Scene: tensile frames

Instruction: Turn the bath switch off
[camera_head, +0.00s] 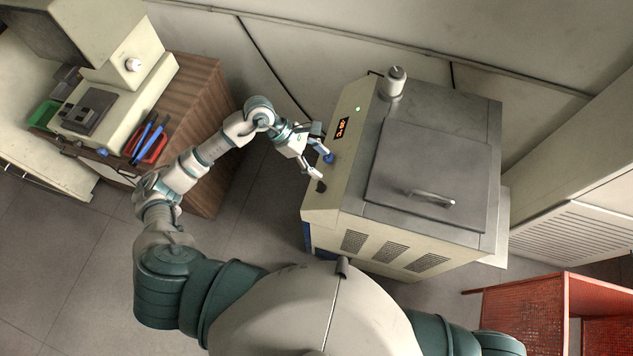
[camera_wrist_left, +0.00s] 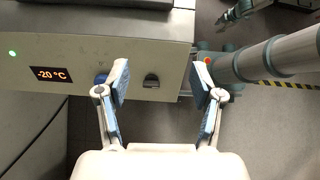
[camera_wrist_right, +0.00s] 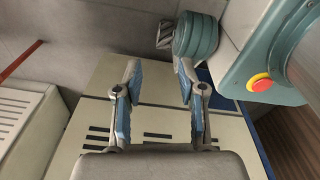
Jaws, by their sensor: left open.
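The bath (camera_head: 345,205) is a beige cabinet with a grey lid. Its front panel has a lit display (camera_wrist_left: 51,74) reading -20 °C, a green light (camera_wrist_left: 12,53), a blue knob (camera_wrist_left: 101,79) and a black switch (camera_wrist_left: 151,81). The switch also shows in the head view (camera_head: 321,187). My left gripper (camera_head: 314,152) is open and empty in front of the panel. In the left wrist view the switch appears between its fingers (camera_wrist_left: 159,85), with the knob partly behind one finger. My right gripper (camera_wrist_right: 158,82) is open and empty, with the cabinet's vented side behind it.
A wooden cabinet (camera_head: 205,110) with an instrument, blue-handled tools and a red tray stands at left. A grey bottle-like cylinder (camera_head: 393,82) stands on the bath's top. A red mesh rack (camera_head: 530,310) is at lower right. Floor between cabinet and bath is clear.

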